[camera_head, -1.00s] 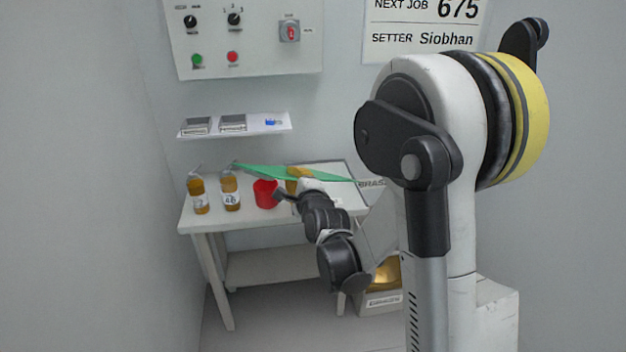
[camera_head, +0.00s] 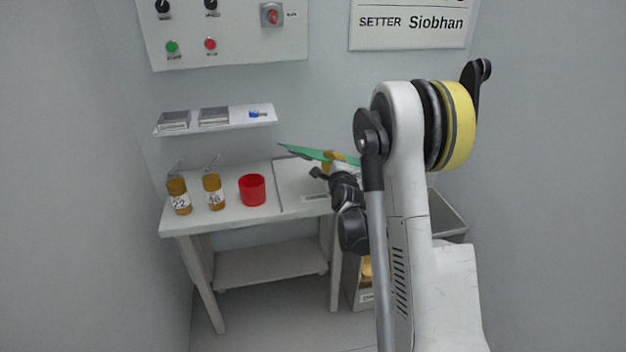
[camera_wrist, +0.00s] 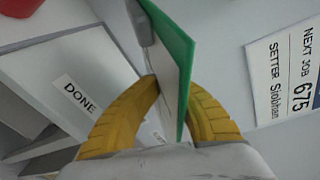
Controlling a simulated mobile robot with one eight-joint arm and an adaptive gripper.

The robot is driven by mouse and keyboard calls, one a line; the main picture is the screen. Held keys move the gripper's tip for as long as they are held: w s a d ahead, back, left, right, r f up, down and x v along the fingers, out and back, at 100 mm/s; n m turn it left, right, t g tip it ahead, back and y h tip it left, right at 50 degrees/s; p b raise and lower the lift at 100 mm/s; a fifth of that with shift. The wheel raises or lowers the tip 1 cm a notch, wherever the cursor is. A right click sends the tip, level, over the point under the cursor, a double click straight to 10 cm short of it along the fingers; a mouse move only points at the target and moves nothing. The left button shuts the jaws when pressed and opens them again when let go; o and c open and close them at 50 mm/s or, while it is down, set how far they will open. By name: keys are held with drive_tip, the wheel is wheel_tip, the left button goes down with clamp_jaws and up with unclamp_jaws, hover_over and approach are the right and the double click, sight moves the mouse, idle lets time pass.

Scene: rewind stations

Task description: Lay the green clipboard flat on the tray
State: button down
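The green clipboard (camera_head: 308,151) is held above the right part of the table, thin and tilted in the head view. In the wrist view the clipboard (camera_wrist: 180,50) stands edge-on between the fingers, its green back to the right and pale paper to the left. My gripper (camera_head: 334,160) has yellow fingers; in the wrist view my gripper (camera_wrist: 170,90) is shut on the clipboard. The pale tray (camera_head: 293,176) lies on the table's right part, below the clipboard, partly hidden by my arm. Its DONE label (camera_wrist: 79,97) shows in the wrist view.
A red cup (camera_head: 252,190) and two amber bottles (camera_head: 179,195) (camera_head: 213,191) stand left of the tray on the table (camera_head: 230,226). A shelf (camera_head: 240,119) hangs above. A bin (camera_head: 448,215) is at the right, partly behind my arm.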

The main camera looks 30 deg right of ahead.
drive_tip(key=w+a+f+b, duration=0.3)
drive_tip(key=f, duration=0.3)
drive_tip(key=shift+w+a+f+b, duration=0.15)
drive_tip(key=shift+w+f+b, duration=0.15)
drive_tip(key=shift+f+b, duration=0.1)
drive_tip(key=shift+f, duration=0.15)
